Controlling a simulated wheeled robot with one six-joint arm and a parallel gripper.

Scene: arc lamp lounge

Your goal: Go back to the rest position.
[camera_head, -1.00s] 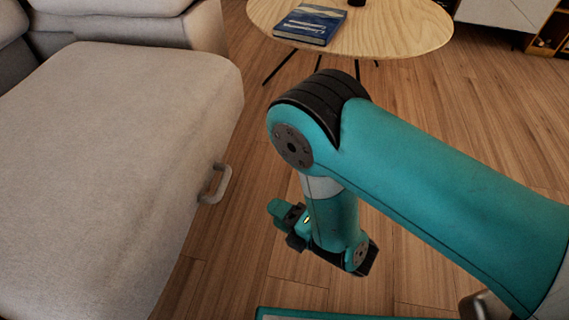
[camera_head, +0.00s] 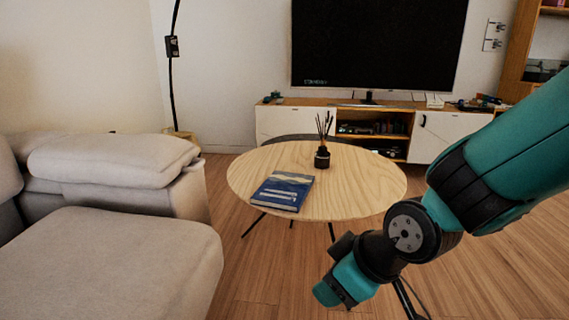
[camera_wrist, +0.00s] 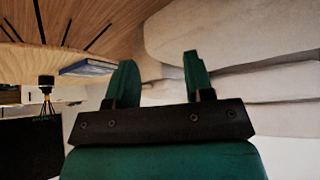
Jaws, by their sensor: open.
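My gripper (camera_wrist: 158,82) shows in the wrist view with its two green fingers apart and nothing between them. In the head view my teal arm comes in from the right, folded, in front of the round table's right side. There the wrist end points down and left, and the fingers cannot be made out clearly. The wrist view appears upside down, with the table and sofa beyond the fingers. No object is held.
A round wooden table (camera_head: 362,190) holds a blue book (camera_head: 283,191) and a dark reed diffuser (camera_head: 322,158). A beige sofa (camera_head: 110,255) stands at left. A white TV cabinet (camera_head: 284,121) and television (camera_head: 378,45) are behind. Wooden floor (camera_head: 262,265) lies between sofa and table.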

